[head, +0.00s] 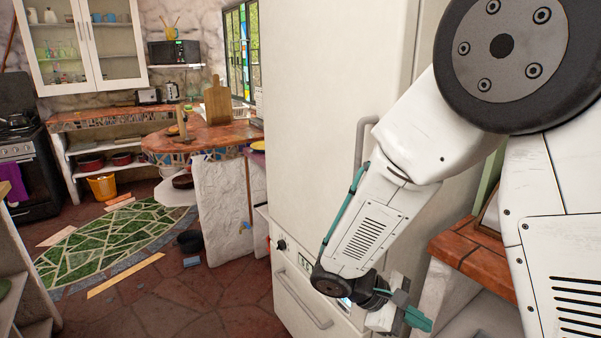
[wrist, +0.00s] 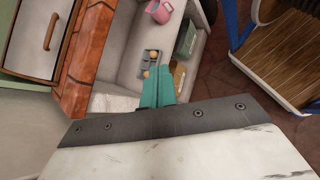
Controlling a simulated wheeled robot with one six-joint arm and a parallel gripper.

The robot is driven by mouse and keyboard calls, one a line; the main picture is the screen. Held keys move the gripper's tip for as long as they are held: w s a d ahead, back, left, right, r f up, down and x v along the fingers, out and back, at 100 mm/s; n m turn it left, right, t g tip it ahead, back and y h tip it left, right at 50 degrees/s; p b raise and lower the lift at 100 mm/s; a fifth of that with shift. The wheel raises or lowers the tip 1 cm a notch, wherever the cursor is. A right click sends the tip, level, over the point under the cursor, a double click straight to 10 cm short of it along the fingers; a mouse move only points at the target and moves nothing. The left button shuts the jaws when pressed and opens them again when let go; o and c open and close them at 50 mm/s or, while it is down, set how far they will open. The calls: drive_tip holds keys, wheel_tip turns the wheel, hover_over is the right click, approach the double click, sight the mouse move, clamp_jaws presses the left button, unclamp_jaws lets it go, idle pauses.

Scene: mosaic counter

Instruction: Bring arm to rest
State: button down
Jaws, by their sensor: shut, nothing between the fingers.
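My gripper (head: 418,318) shows in the head view at the lower right, at the end of my white arm, in front of the large pale fridge (head: 320,130). Its teal fingers are together and hold nothing. In the wrist view my gripper (wrist: 158,75) points toward a pale shelf (wrist: 120,60), with its two teal fingers side by side. The arm is bent, with its forearm slanting down to the left across the fridge front.
A tiled counter edge (head: 475,255) lies right of the gripper. The wrist view shows a pink mug (wrist: 159,11), an egg holder (wrist: 150,66) and a wooden chair (wrist: 285,60). At left stand a mosaic counter (head: 200,140) and a stove (head: 28,165); floor between is partly open.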

drive_tip(key=s+d+r+m+t+y, duration=0.3)
drive_tip(key=s+r+m+y, duration=0.7)
drive_tip(key=s+r, duration=0.6)
wheel_tip(320, 180, up, 2)
drive_tip(key=shift+s+d+r+y, duration=0.15)
drive_tip(key=shift+s+y, duration=0.1)
drive_tip(key=shift+y, duration=0.35)
